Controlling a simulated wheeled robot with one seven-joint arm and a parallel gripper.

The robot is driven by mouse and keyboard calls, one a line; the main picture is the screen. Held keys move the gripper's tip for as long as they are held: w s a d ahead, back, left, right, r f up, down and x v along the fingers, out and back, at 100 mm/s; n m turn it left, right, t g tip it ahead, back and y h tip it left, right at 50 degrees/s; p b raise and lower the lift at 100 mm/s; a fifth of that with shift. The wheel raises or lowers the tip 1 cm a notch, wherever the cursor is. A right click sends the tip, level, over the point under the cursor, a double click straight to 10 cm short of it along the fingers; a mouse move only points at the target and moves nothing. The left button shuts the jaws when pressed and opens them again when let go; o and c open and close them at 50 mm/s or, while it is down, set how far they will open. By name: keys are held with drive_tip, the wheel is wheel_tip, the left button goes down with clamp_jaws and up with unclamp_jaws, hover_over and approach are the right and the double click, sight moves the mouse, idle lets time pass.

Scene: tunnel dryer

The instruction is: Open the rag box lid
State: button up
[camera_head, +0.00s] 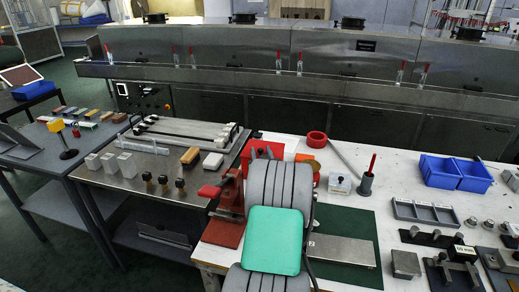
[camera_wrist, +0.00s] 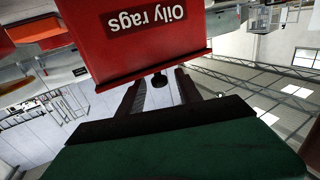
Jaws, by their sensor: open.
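The rag box (camera_wrist: 150,35) is red with white "Oily rags" lettering, upside down in the wrist view. Its lid edge (camera_wrist: 150,70) runs across just beyond my fingertips and looks shut. In the head view a red box (camera_head: 262,150), likely the same one, shows just past my arm, partly hidden by it. My gripper (camera_wrist: 158,81) is open, its two dark fingers pointing at the lid edge. A small dark round knob shows between the fingertips; I cannot tell whether they touch it. My gripper is hidden behind my arm in the head view.
A red vise (camera_head: 230,194) stands left of my arm on the white bench. A red tape roll (camera_head: 317,139) and a grey pot (camera_head: 365,184) lie to the right. Blue bins (camera_head: 456,173) stand further right. The long steel dryer (camera_head: 240,85) runs behind.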

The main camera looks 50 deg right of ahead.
drive_tip(key=shift+w+d, duration=0.5)
drive_tip(key=shift+c, duration=0.4)
clamp_jaws()
idle(0.7)
